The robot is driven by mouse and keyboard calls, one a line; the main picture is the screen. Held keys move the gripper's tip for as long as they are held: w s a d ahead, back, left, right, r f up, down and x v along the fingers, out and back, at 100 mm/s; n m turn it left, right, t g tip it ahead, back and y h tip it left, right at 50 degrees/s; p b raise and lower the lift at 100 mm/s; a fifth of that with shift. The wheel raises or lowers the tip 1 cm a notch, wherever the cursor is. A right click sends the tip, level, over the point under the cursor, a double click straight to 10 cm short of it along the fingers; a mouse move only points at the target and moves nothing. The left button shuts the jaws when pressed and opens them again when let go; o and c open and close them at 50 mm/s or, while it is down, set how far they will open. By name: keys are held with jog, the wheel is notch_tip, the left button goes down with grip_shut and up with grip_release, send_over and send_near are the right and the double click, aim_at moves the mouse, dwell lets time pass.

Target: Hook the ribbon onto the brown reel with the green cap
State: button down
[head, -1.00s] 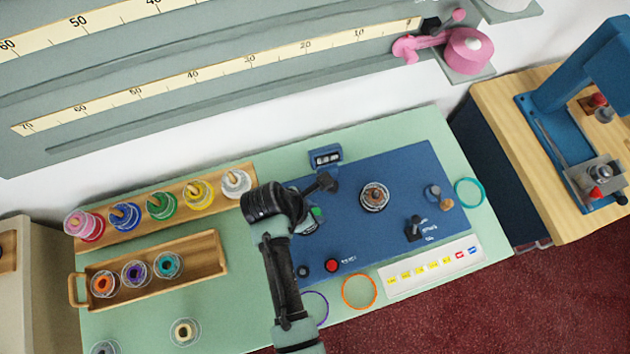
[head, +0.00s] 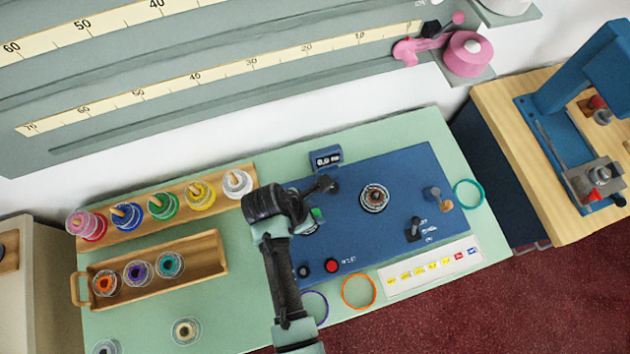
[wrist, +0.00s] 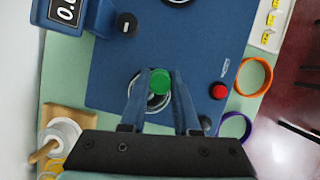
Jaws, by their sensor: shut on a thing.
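My gripper (wrist: 160,84) points down over the left part of the blue machine plate. Its two fingers are on either side of a green cap (wrist: 160,80), and it is shut on that cap. In the head view a bit of the green cap (head: 316,213) shows beside my gripper (head: 318,208); my arm hides much around it. A pale round rim (wrist: 157,103) shows under the cap in the wrist view. A reel with a brown centre (head: 374,197) stands on the plate to the right, apart from my gripper. I cannot make out a ribbon strand.
A wooden spool rack (head: 220,203) and wooden tray (head: 212,256) stand left. Orange (head: 359,291), purple (head: 316,304) and teal rings (head: 468,194) lie near the plate.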

jog(key=shift+f, duration=0.55)
jog(key=shift+s+f, duration=0.1)
dwell(1.5)
notch_tip(320, 180, up, 5)
jog(key=p, duration=0.5)
jog(key=shift+p, duration=0.4)
